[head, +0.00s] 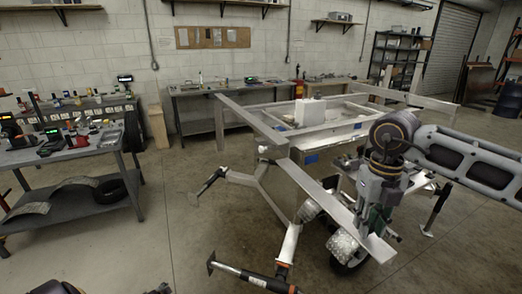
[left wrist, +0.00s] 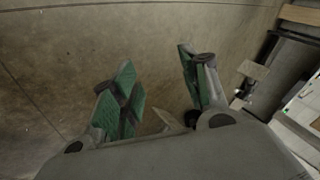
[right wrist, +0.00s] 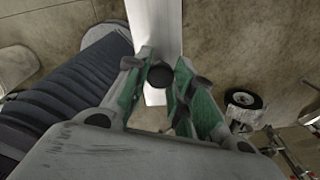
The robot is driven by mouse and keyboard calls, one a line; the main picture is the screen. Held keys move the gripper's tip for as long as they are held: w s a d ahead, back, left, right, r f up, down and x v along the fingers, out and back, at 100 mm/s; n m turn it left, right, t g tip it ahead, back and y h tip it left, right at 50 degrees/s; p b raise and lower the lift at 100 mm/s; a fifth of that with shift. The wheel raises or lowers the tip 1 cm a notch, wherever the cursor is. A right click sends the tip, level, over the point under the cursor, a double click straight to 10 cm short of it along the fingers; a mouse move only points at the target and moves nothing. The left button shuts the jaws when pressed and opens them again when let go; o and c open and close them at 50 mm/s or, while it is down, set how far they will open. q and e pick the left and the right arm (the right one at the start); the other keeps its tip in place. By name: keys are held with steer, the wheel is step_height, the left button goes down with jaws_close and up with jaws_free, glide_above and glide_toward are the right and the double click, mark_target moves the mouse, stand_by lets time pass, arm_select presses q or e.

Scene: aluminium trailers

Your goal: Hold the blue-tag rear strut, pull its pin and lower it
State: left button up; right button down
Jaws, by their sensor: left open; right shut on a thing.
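The pale metal trailer frame (head: 320,180) stands in the middle of the head view. A blue tag (head: 312,158) is on its near part. Struts with dark ends stick out at the left (head: 207,184), the near front (head: 250,277) and the right (head: 437,210); I cannot tell which is the blue-tag rear one. My right gripper (head: 375,222) is at the trailer's right side. In the right wrist view its green-padded fingers close around a dark round-ended piece (right wrist: 161,75) in front of a white beam (right wrist: 155,25). My left gripper (left wrist: 157,72) is open and empty above bare floor.
A wheel (head: 345,250) sits under the trailer near my right gripper. A cluttered bench (head: 65,150) stands at the left, and a workbench (head: 205,92) stands along the back wall.

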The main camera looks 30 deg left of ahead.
arm_select(q)
steer(key=w+a+r+m+t, duration=0.2)
steer(key=w+a+r, duration=0.1)
steer(key=w+r, duration=0.65)
steer(key=w+a+r+m+t+y, duration=0.15)
steer(key=w+a+r+t, duration=0.35)
steer(key=r, duration=0.7)
steer(key=w+a+r+m+h, duration=0.1)
steer(key=w+a+r+m, duration=0.1)
steer(key=w+r, duration=0.75)
steer(key=w+d+r+m+t+h, duration=0.1)
steer(key=w+d+r+m+t, duration=0.2)
steer(key=r, duration=0.8)
steer(key=w+d+r+m+t+h, duration=0.2)
steer(key=w+d+r+m, duration=0.15)
steer(key=r, duration=0.65)
steer(key=w+d+r+m+t+h, duration=0.1)
steer(key=w+d+r+m+h, duration=0.1)
steer(key=d+r+m+h, duration=0.95)
steer(key=s+d+r+m+g+h, duration=0.1)
steer(key=d+m, duration=0.6)
steer(key=m, duration=0.1)
steer(key=s+d+r+m+g, duration=0.1)
steer(key=s+d+m+g, duration=0.1)
steer(key=d+m, duration=0.5)
steer(key=shift+s+d+r+m+g+h, duration=0.15)
steer(key=shift+s+m+g+h, duration=0.2)
steer(key=shift+m, duration=0.2)
steer(key=shift+w, duration=0.1)
